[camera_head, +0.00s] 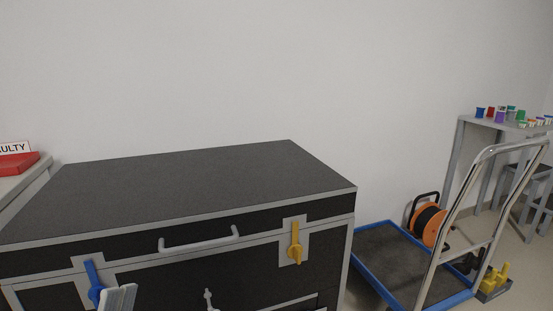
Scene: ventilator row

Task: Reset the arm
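A large black case (190,185) with grey edges fills the lower left. Its front has a blue latch (94,283), a yellow latch (295,243) and a grey handle (200,242). The light grey, ridged tip of what looks like my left gripper (118,298) shows at the bottom edge, in front of the case beside the blue latch. The rest of it is cut off, so I cannot tell whether it is open or touches the latch.
A blue-edged trolley (385,255) with a metal push bar (480,215) stands right of the case. A table (475,122) with small coloured containers is at far right. A red box (18,165) sits at far left.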

